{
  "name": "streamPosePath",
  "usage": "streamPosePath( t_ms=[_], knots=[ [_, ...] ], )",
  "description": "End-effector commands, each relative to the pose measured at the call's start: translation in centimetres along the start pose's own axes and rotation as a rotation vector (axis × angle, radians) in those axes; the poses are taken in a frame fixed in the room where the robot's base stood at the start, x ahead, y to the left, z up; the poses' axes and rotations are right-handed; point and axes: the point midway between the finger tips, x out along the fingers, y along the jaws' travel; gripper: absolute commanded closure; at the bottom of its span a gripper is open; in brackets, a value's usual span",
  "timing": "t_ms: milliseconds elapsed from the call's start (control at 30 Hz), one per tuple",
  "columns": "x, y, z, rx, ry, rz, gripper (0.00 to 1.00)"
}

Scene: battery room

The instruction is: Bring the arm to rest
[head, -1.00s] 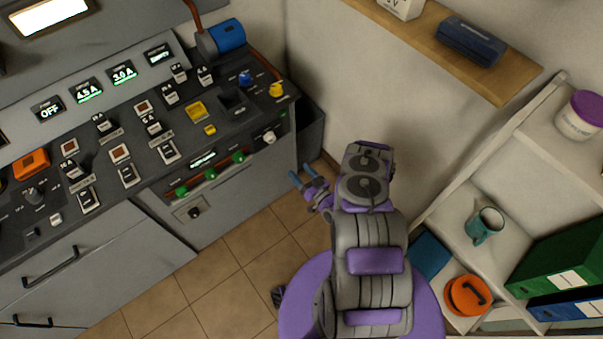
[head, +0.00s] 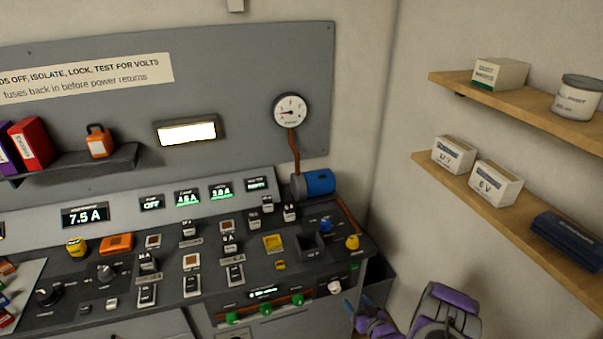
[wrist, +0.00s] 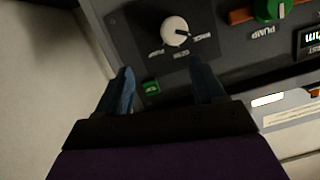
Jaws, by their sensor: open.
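My gripper (head: 358,306) shows at the bottom of the head view, in front of the right end of the control desk (head: 205,318). Its arm is purple and grey, and most of it is cut off by the lower edge. In the wrist view the two blue fingers of my gripper (wrist: 165,90) stand apart with nothing between them. Beyond them is the desk's front panel with a white knob (wrist: 175,31), a small green label and a green PUMP knob (wrist: 272,9). The fingers appear apart from the knobs.
Wooden shelves (head: 520,203) with boxes and a dark blue case (head: 568,240) are on the right wall. A grey wall panel carries a round gauge (head: 291,112). A blue cylinder (head: 319,182) stands at the desk's back right.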

Motion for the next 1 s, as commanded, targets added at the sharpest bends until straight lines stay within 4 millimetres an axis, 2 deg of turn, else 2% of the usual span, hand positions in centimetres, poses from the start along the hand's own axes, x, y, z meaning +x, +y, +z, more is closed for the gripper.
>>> streamPosePath(
  t_ms=[33,233,467,767,1000],
  knots=[
    [0.6,0.1,-1.7,-0.020,-0.027,0.006,0.31],
    [1.5,0.2,-5.9,-0.066,-0.167,0.044,0.31],
    [0.7,-0.2,-10.7,-0.106,-0.327,0.097,0.31],
    [-3.3,-2.0,-16.8,-0.131,-0.531,0.174,0.31],
    [-8.7,-4.4,-20.9,-0.124,-0.691,0.238,0.31]
  ],
)
